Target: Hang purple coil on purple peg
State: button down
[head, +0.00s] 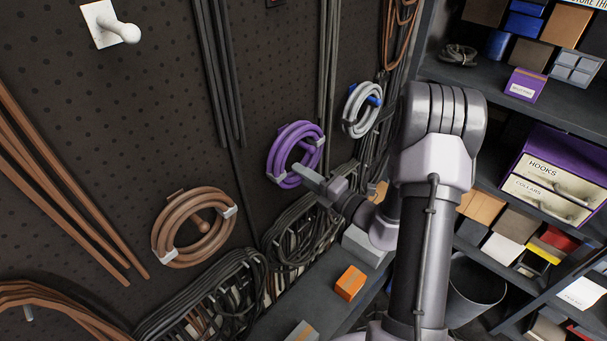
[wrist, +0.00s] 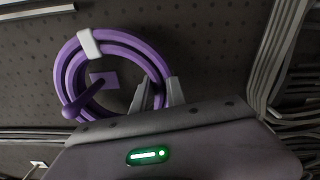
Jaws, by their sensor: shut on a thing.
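The purple coil (head: 278,152) hangs upright against the dark pegboard, with a pale band around it. In the wrist view the coil (wrist: 68,68) fills the upper left. The purple peg (wrist: 72,109) stands out from a small purple plate inside the ring. Its knob shows in front of the coil's strands, so the peg seems to pass through the opening. My gripper (head: 303,172) is at the coil's lower right in the head view. In the wrist view its fingertips (wrist: 157,93) are shut on the coil's edge. Whether the coil's weight rests on the peg cannot be told.
A grey coil (head: 350,118) with a blue peg hangs to the right, and a brown coil (head: 165,230) on a brown peg to the lower left. A white peg (head: 121,32) is bare. Black cable bundles hang below. Shelves with boxes (head: 526,84) stand on the right.

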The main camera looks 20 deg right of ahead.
jog(key=c, duration=0.9)
grip_release()
jog(key=shift+c, duration=0.2)
jog(key=v, duration=0.7)
dwell(0.4)
